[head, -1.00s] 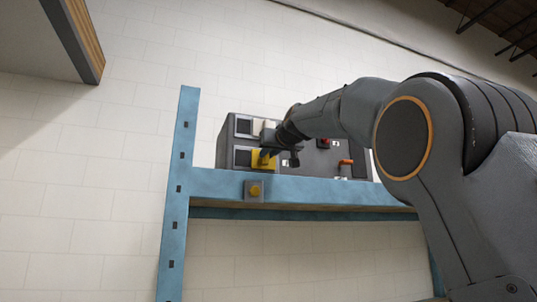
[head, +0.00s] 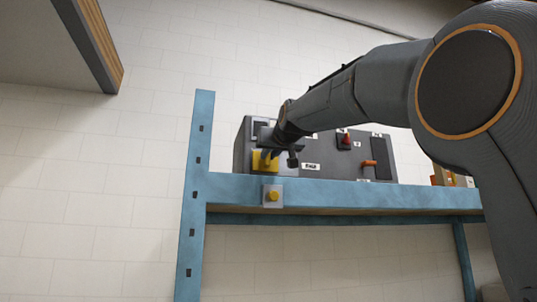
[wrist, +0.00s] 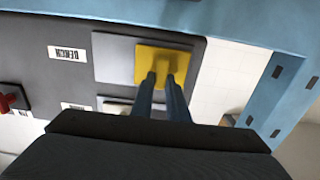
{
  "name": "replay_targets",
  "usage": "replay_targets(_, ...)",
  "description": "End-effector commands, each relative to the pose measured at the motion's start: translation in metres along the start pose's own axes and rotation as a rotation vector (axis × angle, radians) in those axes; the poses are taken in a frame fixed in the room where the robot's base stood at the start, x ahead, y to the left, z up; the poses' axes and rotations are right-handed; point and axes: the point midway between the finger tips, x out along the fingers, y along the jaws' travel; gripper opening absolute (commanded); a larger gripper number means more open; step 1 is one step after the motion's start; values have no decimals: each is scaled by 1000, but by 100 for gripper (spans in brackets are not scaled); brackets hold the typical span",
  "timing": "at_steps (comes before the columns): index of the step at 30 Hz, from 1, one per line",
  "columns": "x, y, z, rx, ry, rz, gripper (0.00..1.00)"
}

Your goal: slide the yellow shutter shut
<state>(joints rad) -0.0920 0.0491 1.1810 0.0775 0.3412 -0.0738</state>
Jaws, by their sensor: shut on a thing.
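The yellow shutter (head: 258,161) sits on the lower left front of a dark grey box (head: 243,150) on a blue shelf. In the wrist view the shutter (wrist: 178,62) lies at one end of its light grey plate (wrist: 114,58); the bare plate shows to its left. No dark opening shows beside it now. My gripper (wrist: 163,82) has its two fingers close together on the shutter's small yellow knob. In the head view my wrist hides part of the box front.
A red switch (head: 345,140) and an orange handle (head: 369,163) are farther right. The blue shelf beam (head: 350,192) runs close below, carrying a yellow button (head: 272,196). A blue post (head: 196,190) stands left.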

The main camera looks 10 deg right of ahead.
Motion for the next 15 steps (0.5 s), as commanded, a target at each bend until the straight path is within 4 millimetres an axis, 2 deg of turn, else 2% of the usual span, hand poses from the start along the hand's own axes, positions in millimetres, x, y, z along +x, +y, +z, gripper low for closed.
replay_targets(1, 0, -3, 0, 2, 0, -5, 16)
replay_targets(4, 0, -2, 0, 2, 0, -4, 32)
replay_targets(15, -4, 0, 0, 1, 1, -1, 33)
